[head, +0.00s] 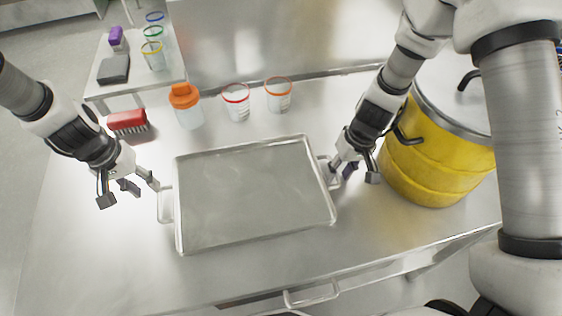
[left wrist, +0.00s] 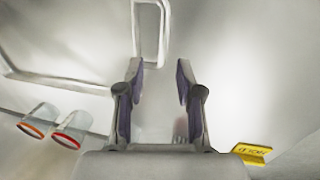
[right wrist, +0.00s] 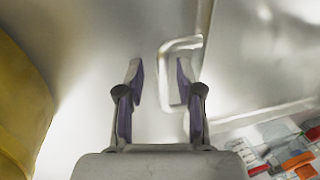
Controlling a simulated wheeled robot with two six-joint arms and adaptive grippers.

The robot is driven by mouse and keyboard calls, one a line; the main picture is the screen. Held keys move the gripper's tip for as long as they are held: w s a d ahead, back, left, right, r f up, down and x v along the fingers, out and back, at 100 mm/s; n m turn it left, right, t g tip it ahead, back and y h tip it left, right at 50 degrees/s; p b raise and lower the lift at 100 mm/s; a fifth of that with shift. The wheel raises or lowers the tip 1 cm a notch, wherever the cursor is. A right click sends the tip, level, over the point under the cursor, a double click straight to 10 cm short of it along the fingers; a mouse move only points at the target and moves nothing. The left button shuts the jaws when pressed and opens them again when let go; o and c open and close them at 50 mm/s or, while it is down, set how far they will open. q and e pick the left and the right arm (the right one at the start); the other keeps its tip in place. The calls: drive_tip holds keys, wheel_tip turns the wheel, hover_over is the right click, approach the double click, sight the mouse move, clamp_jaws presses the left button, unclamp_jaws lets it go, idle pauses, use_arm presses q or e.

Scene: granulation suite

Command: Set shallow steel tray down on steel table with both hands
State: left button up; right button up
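The shallow steel tray (head: 255,195) lies flat over the steel table (head: 100,270), apparently resting on it. It has a loop handle on each short side. My left gripper (head: 128,188) is open just outside the left handle (head: 165,204). In the left wrist view that handle (left wrist: 150,30) is ahead of the empty fingertips (left wrist: 160,75). My right gripper (head: 355,174) is at the tray's right side. In the right wrist view its fingers (right wrist: 160,75) are spread, with the outer bar of the right handle (right wrist: 166,75) between the tips and apart from them.
A yellow drum (head: 425,165) stands close right of my right gripper. Behind the tray are an orange-capped bottle (head: 187,108) and two red-rimmed beakers (head: 236,105) (head: 278,97). A red brush (head: 128,122) lies at back left. The table in front is clear.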

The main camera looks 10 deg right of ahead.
drive_tip(key=shift+s+r, duration=0.1)
drive_tip(key=shift+r, duration=0.1)
use_arm(q)
drive_tip(key=r, duration=0.2)
drive_tip(key=a+r, duration=0.1)
drive_tip(key=r, duration=0.2)
drive_tip(key=shift+r, duration=0.25)
use_arm(e)
wheel_tip(320, 180, up, 12)
drive_tip(key=d, duration=0.2)
drive_tip(key=shift+d+f, duration=0.15)
drive_tip(key=shift+f, duration=0.1)
use_arm(q)
drive_tip(key=shift+s+r, duration=0.1)
use_arm(e)
drive_tip(key=shift+r, duration=0.1)
